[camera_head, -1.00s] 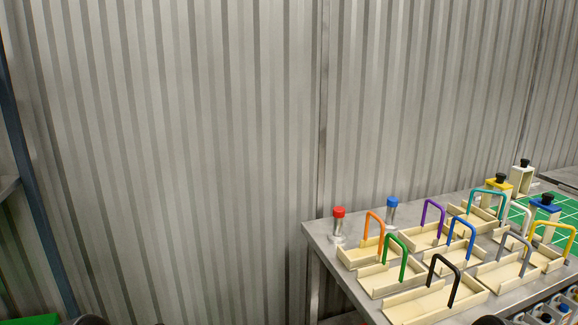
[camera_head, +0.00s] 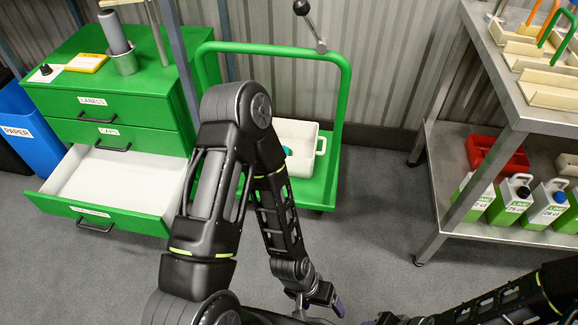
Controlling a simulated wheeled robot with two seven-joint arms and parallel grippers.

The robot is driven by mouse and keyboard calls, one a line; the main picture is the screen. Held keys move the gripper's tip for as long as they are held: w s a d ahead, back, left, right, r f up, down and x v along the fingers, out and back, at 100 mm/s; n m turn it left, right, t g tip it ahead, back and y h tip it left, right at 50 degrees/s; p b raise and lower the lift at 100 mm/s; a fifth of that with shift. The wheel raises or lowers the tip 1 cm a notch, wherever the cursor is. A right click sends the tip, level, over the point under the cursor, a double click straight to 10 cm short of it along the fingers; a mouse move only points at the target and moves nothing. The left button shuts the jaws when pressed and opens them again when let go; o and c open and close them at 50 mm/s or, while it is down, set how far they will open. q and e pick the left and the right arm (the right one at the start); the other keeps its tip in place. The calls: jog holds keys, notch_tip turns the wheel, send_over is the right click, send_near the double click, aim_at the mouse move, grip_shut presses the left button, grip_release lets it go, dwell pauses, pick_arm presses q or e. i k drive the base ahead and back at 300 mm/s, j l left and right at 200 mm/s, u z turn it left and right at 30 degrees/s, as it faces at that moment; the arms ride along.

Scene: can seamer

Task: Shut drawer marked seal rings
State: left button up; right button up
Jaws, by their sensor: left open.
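A green drawer cabinet (camera_head: 150,75) stands at the left. Its bottom drawer (camera_head: 130,222) is pulled far out and its white inside looks empty where I can see it. The label on its front is too slanted to read clearly. A dark bar handle (camera_head: 94,226) is on that front. The upper drawers, marked LABELS (camera_head: 92,100) and one that seems to read CAPS (camera_head: 108,131), are shut.
A green trolley (camera_head: 325,165) with a white bin (camera_head: 300,135) stands right of the cabinet. A blue PAPER bin (camera_head: 32,125) is at far left. A steel table (camera_head: 505,105) with jugs below is at right. The middle floor is clear.

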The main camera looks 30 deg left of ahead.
aim_at(137, 193)
jog(key=l+u, duration=0.1)
jog(key=u, duration=2.55)
